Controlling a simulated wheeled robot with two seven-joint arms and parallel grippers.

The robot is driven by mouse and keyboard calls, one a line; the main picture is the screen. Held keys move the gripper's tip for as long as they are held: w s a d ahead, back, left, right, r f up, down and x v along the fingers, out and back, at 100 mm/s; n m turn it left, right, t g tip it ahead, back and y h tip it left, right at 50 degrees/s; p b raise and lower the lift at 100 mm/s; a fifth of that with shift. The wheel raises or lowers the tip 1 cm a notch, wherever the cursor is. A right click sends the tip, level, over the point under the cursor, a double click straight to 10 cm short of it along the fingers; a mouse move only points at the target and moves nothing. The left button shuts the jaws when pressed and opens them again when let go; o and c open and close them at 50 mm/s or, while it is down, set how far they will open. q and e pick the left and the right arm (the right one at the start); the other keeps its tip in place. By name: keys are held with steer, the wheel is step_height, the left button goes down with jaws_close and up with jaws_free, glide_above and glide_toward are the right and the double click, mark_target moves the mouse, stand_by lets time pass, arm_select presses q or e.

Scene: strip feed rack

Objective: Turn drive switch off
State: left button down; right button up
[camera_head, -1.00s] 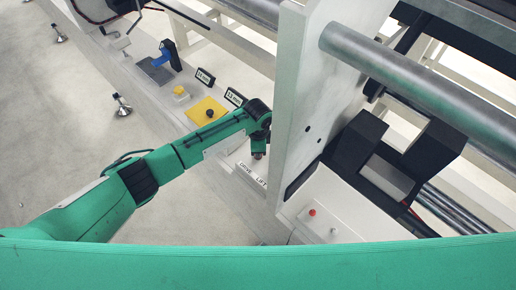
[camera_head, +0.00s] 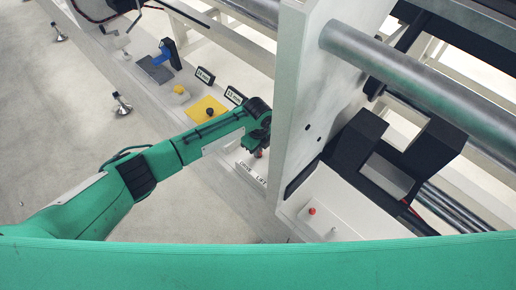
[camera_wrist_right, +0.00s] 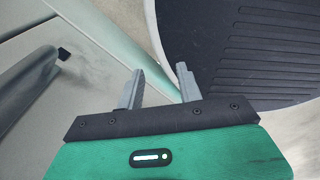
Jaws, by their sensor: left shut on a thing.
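The panel carries a DRIVE label (camera_head: 245,169) and a LIFT label (camera_head: 261,181) beside the tall white plate in the head view. My left gripper (camera_head: 259,152) points down at the panel just behind these labels. It is shut on a small reddish part at the drive switch, mostly hidden by the gripper. The switch's position cannot be made out. My right gripper (camera_wrist_right: 160,88) is open and empty in the right wrist view, away from the panel.
A yellow plate with a black knob (camera_head: 210,111), black label plates (camera_head: 205,76) and a blue-handled part (camera_head: 169,52) line the beam. The tall white plate (camera_head: 312,90) stands close right of my left gripper. A red button (camera_head: 312,211) sits on a white box.

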arm_select(q)
steer(key=shift+m, duration=0.3)
steer(key=c, duration=1.6)
jaws_free()
steer(key=shift+o, duration=0.2)
steer(key=shift+r, duration=0.1)
step_height(320, 180, up, 14)
steer(key=b, duration=0.2)
steer(key=shift+f, duration=0.25)
